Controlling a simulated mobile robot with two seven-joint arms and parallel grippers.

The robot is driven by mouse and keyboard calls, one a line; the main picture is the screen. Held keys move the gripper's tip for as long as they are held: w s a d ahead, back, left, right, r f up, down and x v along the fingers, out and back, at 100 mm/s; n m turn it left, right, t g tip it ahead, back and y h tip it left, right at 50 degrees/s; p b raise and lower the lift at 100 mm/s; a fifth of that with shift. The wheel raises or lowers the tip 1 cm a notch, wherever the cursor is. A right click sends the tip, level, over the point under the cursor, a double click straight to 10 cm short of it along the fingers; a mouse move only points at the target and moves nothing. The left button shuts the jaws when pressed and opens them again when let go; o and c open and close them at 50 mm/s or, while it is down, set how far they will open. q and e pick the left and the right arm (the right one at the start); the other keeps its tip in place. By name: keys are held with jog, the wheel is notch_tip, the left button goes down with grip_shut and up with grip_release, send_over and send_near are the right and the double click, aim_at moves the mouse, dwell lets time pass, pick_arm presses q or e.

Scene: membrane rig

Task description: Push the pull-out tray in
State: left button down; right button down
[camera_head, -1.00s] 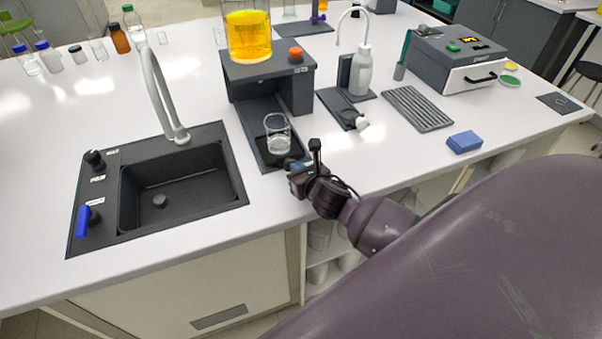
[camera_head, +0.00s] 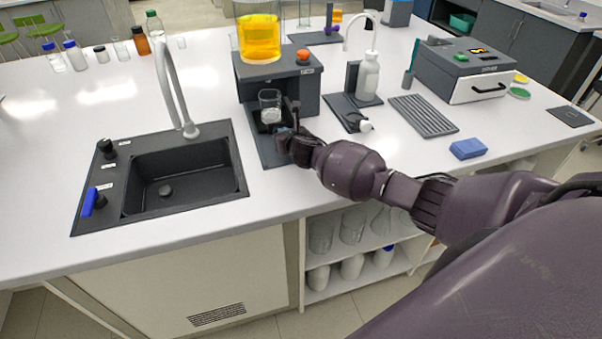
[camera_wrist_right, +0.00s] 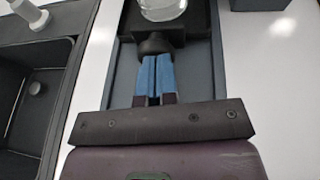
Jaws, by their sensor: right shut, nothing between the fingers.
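The black pull-out tray (camera_head: 268,127) sits low in the dark grey rig (camera_head: 280,88), with a small glass beaker (camera_head: 269,107) standing upright on it. The tray's front also shows in the right wrist view (camera_wrist_right: 199,20), with a dark round knob (camera_wrist_right: 155,44) at its middle. My right gripper (camera_head: 284,140) is at the tray's front. In the right wrist view its blue fingers (camera_wrist_right: 155,62) are shut, empty, and their tips meet the knob. My left gripper is not in view.
A large beaker of yellow liquid (camera_head: 259,38) stands on top of the rig. A black sink (camera_head: 180,178) with a grey tap lies to the left. A wash bottle (camera_head: 368,76) and a ribbed grey mat (camera_head: 424,115) are to the right. The counter's front edge runs below my right arm.

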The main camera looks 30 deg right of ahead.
jog(key=shift+w+d, duration=0.25)
jog(key=shift+w, duration=0.65)
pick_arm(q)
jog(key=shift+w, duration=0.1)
pick_arm(e)
jog(key=shift+r, duration=0.15)
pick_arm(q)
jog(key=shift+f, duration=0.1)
pick_arm(e)
jog(key=shift+r, duration=0.1)
jog(key=shift+w, duration=0.1)
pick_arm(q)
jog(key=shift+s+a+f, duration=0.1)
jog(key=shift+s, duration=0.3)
pick_arm(e)
jog(key=shift+d+r, duration=0.1)
